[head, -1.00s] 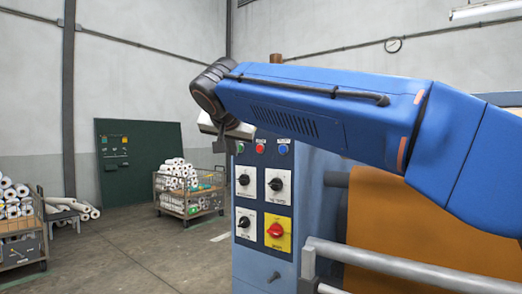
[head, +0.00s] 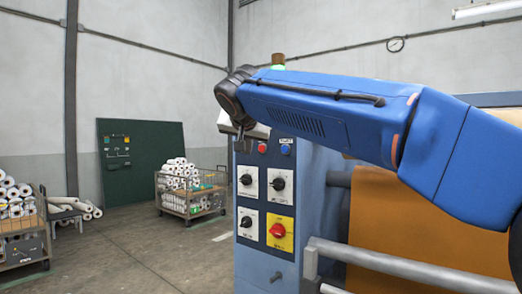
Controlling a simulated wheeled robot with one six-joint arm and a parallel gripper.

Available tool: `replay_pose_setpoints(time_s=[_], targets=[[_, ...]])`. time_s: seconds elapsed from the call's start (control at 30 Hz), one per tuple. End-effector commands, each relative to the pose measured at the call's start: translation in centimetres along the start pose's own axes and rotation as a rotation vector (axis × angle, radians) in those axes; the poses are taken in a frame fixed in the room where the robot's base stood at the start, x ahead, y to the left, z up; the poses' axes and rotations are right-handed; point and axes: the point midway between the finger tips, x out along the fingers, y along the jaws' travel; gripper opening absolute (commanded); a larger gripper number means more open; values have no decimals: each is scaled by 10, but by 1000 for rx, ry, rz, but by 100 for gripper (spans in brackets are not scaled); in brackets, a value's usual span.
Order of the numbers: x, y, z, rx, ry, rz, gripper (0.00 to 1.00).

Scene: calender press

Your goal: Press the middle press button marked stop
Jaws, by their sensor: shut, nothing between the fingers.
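The press's control panel (head: 264,222) faces me, with a row of small buttons along its top. The red middle button (head: 262,148) is visible and uncovered, and a blue button (head: 285,150) is to its right. The left button position is hidden behind my gripper. My gripper (head: 240,148) is shut and empty, its tip pointing down at the panel's top left, left of the red button. Whether it touches the panel cannot be told. The button labels are too small or too covered to read.
Below the buttons are black rotary knobs (head: 278,183) and a red switch on a yellow plate (head: 278,231). A grey rail (head: 390,262) and orange sheet (head: 385,215) lie to the right. A roll cart (head: 190,210) stands left.

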Motion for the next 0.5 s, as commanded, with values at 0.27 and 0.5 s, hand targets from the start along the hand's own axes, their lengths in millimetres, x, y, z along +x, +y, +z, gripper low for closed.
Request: replay_pose_setpoints(time_s=[0.27,0.5], targets=[[17,14,-14,2,1,1,0],[22,17,-17,1,1,-1,0]])
